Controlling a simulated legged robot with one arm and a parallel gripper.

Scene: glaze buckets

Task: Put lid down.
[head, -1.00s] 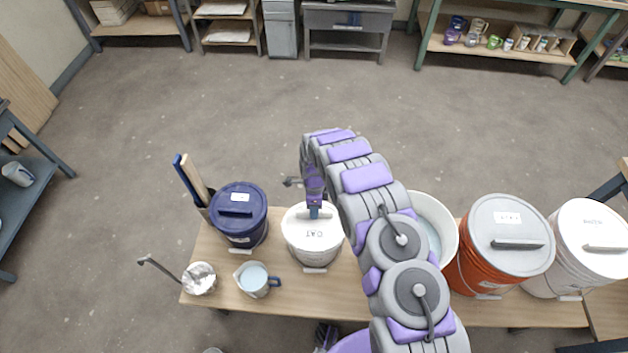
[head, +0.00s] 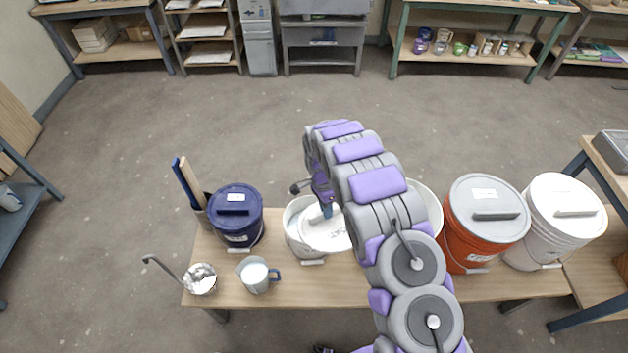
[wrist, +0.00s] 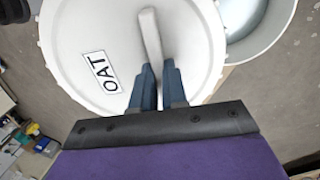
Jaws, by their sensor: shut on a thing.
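A white lid (head: 332,238) with a bar handle is off to the right of the open white bucket (head: 298,248), overlapping part of its mouth. How high the lid is above the rim is hard to tell. My gripper (head: 324,208) is shut on the lid's handle. In the wrist view my gripper's blue fingers (wrist: 157,72) hold the grey-white handle (wrist: 150,33), and the lid (wrist: 75,60) bears an OAT label. An open bucket (wrist: 283,38) shows beyond the lid at upper right there.
A lidded navy bucket (head: 238,220) and a pitcher (head: 255,275) stand left on the bench (head: 330,290). Another open white bucket (head: 430,205) is partly behind my arm. A lidded orange bucket (head: 462,245) and lidded white bucket (head: 535,240) stand right. The bench front is clear mid-way.

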